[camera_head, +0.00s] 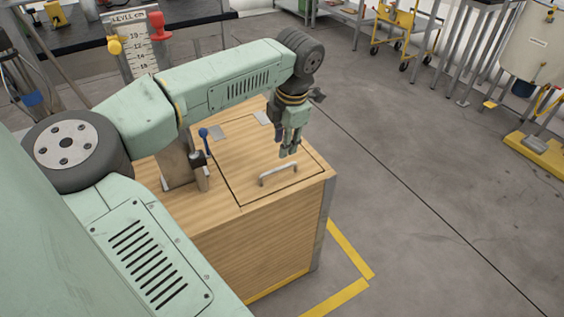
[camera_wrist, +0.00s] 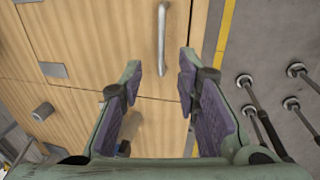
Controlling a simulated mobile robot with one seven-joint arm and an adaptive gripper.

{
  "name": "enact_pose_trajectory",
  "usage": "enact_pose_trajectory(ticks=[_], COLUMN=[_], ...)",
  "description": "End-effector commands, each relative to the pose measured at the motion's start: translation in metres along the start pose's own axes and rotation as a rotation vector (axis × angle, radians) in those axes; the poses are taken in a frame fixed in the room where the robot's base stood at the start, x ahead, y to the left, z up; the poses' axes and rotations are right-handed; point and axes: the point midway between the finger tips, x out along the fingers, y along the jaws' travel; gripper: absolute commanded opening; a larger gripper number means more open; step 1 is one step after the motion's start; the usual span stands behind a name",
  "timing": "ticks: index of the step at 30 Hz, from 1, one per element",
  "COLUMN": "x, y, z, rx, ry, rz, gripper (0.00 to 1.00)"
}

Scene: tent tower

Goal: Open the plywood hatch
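The plywood hatch (camera_head: 245,160) lies shut, flush in the top of a plywood box (camera_head: 265,235), with a dark seam around it. A silver bar handle (camera_head: 278,173) sits near its front edge. In the wrist view the handle (camera_wrist: 162,38) shows upright near the top, beyond my fingertips and roughly between them sideways. My gripper (camera_head: 289,152) points down above the hatch, just behind the handle in the head view. In the wrist view its two fingers (camera_wrist: 160,76) are spread apart with nothing between them. The hatch surface (camera_wrist: 105,45) fills much of that view.
Two grey hinge plates (camera_head: 218,132) (camera_head: 262,118) lie at the hatch's back edge. A blue-knobbed lever (camera_head: 203,133) stands left of the hatch. A level gauge board (camera_head: 135,47) stands behind.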

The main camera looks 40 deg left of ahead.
Motion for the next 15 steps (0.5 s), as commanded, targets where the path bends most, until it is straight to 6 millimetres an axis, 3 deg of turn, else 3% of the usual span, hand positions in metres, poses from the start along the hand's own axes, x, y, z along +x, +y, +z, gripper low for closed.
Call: enact_pose_trajectory(ticks=[9,15], x=[0.059,0.084], y=[-0.002,-0.002], z=[0.002,0.003], rx=[0.002,0.003], ry=[-0.004,-0.006], rz=[-0.005,-0.004], gripper=[0.3,0.3])
